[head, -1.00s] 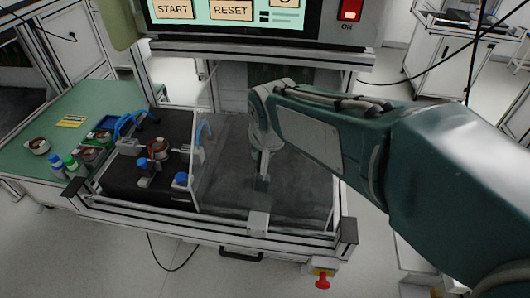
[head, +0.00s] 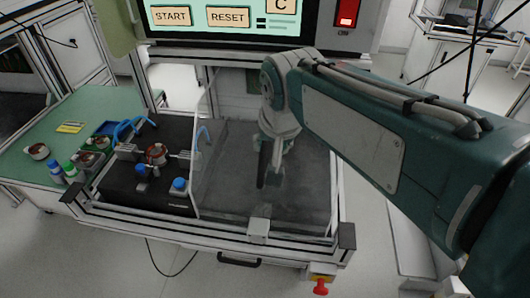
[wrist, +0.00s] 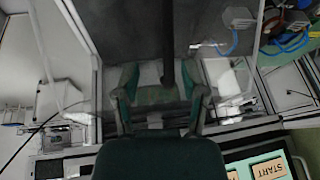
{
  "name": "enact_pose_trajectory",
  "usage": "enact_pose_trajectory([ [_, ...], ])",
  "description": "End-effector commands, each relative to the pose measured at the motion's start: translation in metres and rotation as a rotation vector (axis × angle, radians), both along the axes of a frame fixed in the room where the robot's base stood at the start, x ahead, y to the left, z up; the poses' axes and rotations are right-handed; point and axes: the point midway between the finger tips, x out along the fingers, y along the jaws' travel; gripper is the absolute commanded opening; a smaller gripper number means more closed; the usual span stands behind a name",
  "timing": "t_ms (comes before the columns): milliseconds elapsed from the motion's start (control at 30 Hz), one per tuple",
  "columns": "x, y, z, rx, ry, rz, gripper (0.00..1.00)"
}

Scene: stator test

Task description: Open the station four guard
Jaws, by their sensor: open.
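A clear panel (head: 206,105), which looks like the guard, stands upright across the middle of the test bench, between its left fixture and the dark bed on the right. Its lower edge is light and its exact outline is hard to see. My gripper (head: 269,178) points down over the dark bed, to the right of this panel. In the wrist view my gripper (wrist: 158,82) has its two fingers apart. A dark bar (wrist: 169,40) runs between them in that view; I cannot tell whether it belongs to the guard or whether the fingers touch it.
A red-brown stator (head: 156,154) sits in the left fixture, near blue caps and hoses. A screen (head: 230,20) with START and RESET hangs above. A green table (head: 45,130) with parts stands left. A red knob (head: 320,287) is at the front right. Metal rails frame the bench.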

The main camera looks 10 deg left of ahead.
Motion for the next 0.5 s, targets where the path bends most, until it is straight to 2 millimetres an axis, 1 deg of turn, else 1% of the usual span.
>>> enact_pose_trajectory([
  [33, -0.003, -0.002, 0.011, 0.003, -0.005, -0.001, 0.55],
  [200, -0.012, -0.006, 0.031, -0.001, -0.002, -0.001, 0.55],
  [300, -0.014, -0.007, 0.037, -0.001, -0.001, -0.001, 0.55],
  [500, -0.015, -0.008, 0.039, -0.002, 0.001, -0.001, 0.55],
])
